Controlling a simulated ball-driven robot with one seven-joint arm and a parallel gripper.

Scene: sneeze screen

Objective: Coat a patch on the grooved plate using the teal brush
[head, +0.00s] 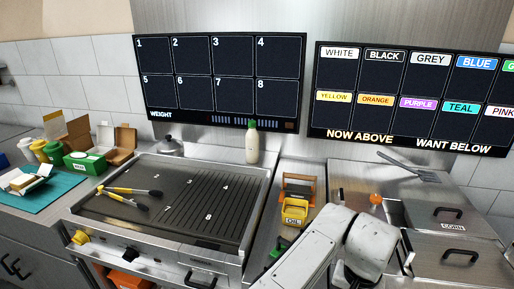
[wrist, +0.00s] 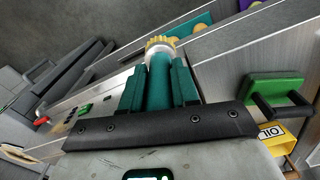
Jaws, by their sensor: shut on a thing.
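The teal brush (wrist: 160,85) is between the two teal fingers of my gripper (wrist: 160,72), which is shut on it. Its pale yellow bristles (wrist: 160,43) point away from the wrist, beyond the fingertips. The grooved plate (head: 205,212) lies in the head view at left centre, with grooves on its right part and white numbers on its surface. No coat of colour shows clearly on it. In the head view my arm reaches in at lower right, and the gripper and brush are not visible there.
Yellow-and-black tools (head: 130,192) lie on the plate's left part. A pale bottle with a green cap (head: 252,143) stands behind it. Right of it are a yellow OIL container (head: 295,212) and a green one (wrist: 275,88) with a black handle. Lidded steel bins (head: 450,215) stand at right.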

